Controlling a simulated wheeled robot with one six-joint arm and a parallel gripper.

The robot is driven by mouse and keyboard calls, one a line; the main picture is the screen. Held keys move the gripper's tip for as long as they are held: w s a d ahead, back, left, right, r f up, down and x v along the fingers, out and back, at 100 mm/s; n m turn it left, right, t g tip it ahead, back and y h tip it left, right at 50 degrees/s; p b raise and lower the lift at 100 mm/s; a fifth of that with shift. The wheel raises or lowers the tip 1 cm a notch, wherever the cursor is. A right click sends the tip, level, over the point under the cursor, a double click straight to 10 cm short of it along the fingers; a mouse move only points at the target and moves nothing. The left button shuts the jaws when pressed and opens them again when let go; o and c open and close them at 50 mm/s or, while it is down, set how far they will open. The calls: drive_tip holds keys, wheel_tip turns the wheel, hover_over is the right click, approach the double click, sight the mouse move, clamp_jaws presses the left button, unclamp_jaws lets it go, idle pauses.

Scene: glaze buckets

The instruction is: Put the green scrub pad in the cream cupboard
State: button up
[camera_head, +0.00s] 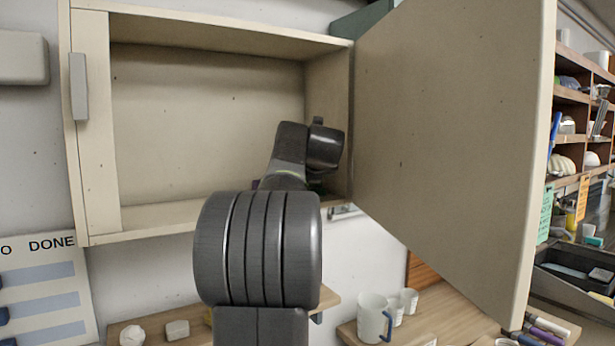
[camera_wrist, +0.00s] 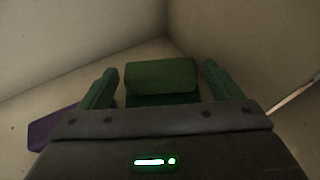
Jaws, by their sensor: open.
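The cream cupboard (camera_head: 92,130) hangs on the wall with its door (camera_head: 450,130) swung open to the right. My arm reaches into its right side. In the wrist view the green scrub pad (camera_wrist: 160,76) is a block on the cupboard floor near the back corner. My gripper (camera_wrist: 159,69) is open, with one finger on each side of the pad and a visible gap at both sides. The pad's lower part is hidden by the gripper body. In the head view my wrist hides most of the pad and the fingers.
A purple item (camera_wrist: 54,128) lies on the cupboard floor left of my gripper. The cupboard's left side is clear. The open door stands close to the right of my arm. Below are a shelf with a mug (camera_head: 374,317) and a white board (camera_head: 40,290).

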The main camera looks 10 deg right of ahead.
drive_tip(key=b+v, duration=0.2)
drive_tip(key=v, duration=0.8)
drive_tip(key=shift+s, duration=0.4)
drive_tip(key=shift+r, duration=0.1)
drive_tip(key=shift+c, duration=0.5)
